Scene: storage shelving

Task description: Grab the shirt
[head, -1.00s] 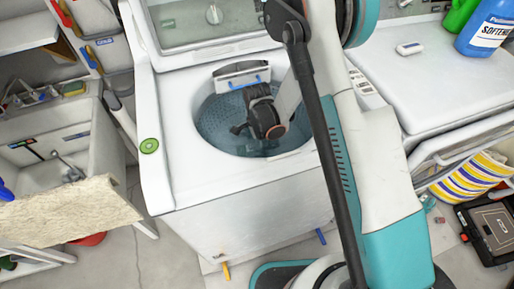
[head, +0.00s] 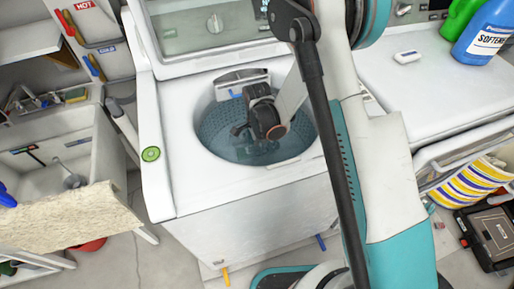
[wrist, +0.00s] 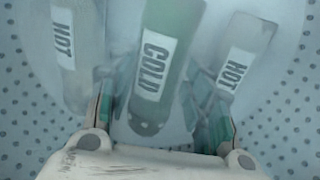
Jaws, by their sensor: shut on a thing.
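My gripper (head: 244,130) reaches down into the open washing machine's drum (head: 212,132). In the wrist view, my gripper (wrist: 160,112) has its two fingers apart, closed on a pale blue-green thing (wrist: 150,106). A label on it reads COLD. Two greyish strips with HOT labels (wrist: 236,62) lie on either side. No clear outline of a shirt shows, and I cannot tell whether these pieces are part of one. In the head view, my arm and gripper body hide part of the drum.
The drum's round rim surrounds my gripper, and its raised lid (head: 205,28) stands behind. A white appliance top (head: 420,85) is at right, with a blue softener bottle (head: 485,38) and a green bottle. A sink (head: 70,185) is at left.

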